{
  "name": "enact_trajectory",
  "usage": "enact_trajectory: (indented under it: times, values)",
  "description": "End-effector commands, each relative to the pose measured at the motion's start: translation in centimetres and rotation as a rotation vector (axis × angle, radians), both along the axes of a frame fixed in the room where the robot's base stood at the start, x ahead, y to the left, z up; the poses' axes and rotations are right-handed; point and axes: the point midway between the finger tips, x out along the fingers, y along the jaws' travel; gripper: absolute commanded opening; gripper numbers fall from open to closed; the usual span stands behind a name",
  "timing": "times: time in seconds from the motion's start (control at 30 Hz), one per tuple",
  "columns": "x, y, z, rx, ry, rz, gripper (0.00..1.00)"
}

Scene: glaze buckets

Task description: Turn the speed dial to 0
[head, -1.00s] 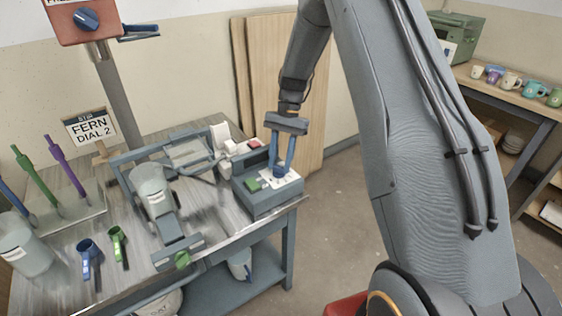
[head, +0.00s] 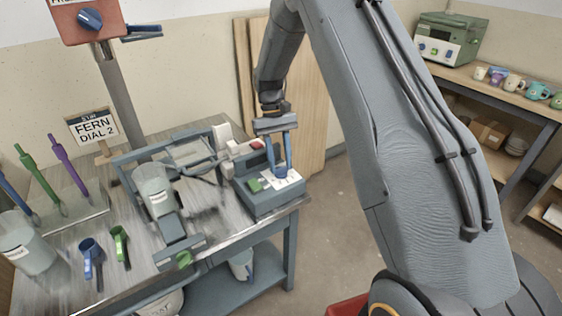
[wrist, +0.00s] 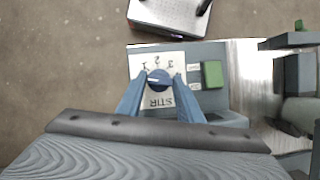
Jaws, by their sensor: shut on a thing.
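The speed dial (wrist: 157,78) is a round blue knob with a white pointer line on a white plate marked STIR with numbers around it. In the wrist view the line lies roughly sideways; the number it meets is too small to read surely. My gripper (wrist: 157,84) has its two blue fingers on either side of the knob, shut on it. In the head view my gripper (head: 281,172) points down onto the plate of the grey control box (head: 270,205); its fingers partly hide the dial there.
A green button (wrist: 212,74) sits beside the dial plate. A clear mixing vessel (head: 154,183) on a stand is left of the box. A sign (head: 93,127) reads "STIR FERN DIAL 2". Another blue knob (head: 89,19) is on a red box at upper left.

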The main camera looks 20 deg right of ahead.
Motion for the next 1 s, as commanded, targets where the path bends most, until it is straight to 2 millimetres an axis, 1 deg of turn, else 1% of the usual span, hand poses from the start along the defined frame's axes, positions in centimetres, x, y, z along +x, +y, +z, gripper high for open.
enact_trajectory:
  times: [0.27,0.67,0.7,0.77,0.8,1.0]
  values:
    - [0.02,0.08,0.06,0.000,-0.001,0.061,0.10]
    - [0.01,0.06,0.05,0.001,-0.001,0.069,0.10]
    - [0.01,0.06,0.05,0.001,-0.001,0.069,0.34]
    - [0.01,0.06,0.04,0.000,-0.001,0.068,0.45]
    - [0.01,0.05,0.04,0.000,-0.001,0.068,0.51]
    - [0.00,0.03,0.01,0.000,-0.001,0.067,0.52]
